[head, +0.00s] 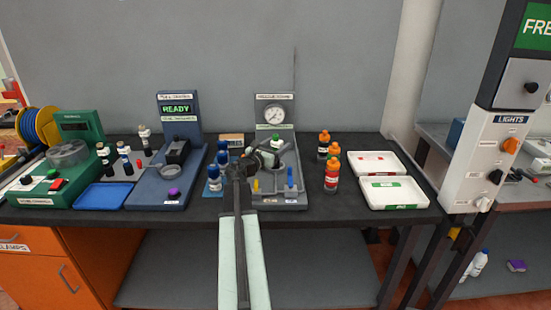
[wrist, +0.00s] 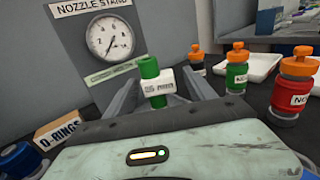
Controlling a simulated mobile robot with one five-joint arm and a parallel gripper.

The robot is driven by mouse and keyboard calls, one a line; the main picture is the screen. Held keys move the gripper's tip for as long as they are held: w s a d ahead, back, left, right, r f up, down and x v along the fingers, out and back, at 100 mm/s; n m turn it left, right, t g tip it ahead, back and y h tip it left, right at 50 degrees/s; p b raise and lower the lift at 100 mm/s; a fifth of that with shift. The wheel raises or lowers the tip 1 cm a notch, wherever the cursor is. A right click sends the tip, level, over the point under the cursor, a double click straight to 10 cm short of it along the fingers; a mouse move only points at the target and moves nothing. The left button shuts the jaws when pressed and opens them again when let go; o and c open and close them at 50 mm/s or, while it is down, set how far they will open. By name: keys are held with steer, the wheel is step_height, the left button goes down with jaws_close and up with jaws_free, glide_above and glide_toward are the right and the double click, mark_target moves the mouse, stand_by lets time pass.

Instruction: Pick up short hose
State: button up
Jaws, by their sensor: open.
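A short green cylinder (wrist: 149,68) with a white label band stands in front of the nozzle stand (wrist: 62,50) in the wrist view. Its label is too small to read, so I cannot confirm that it is the short hose. It also shows in the head view as a small green and white piece (head: 275,146). My gripper (wrist: 160,92) is open, with one grey finger on each side of the cylinder. I cannot tell whether either finger touches it. In the head view my gripper (head: 262,157) is over the nozzle stand (head: 275,112), and my arm hides part of its base.
Several orange-capped bottles (head: 331,178) stand right of the stand, near white trays (head: 393,192). Blue-capped bottles (head: 214,179) and an O-rings box (wrist: 60,130) are on the left. The blue READY station (head: 178,130) is farther left. Bare bench top shows between bottles and trays.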

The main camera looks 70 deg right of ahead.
steer(key=x, duration=0.3)
steer(key=shift+d, duration=0.2)
jaws_close()
steer(key=shift+r, duration=0.15)
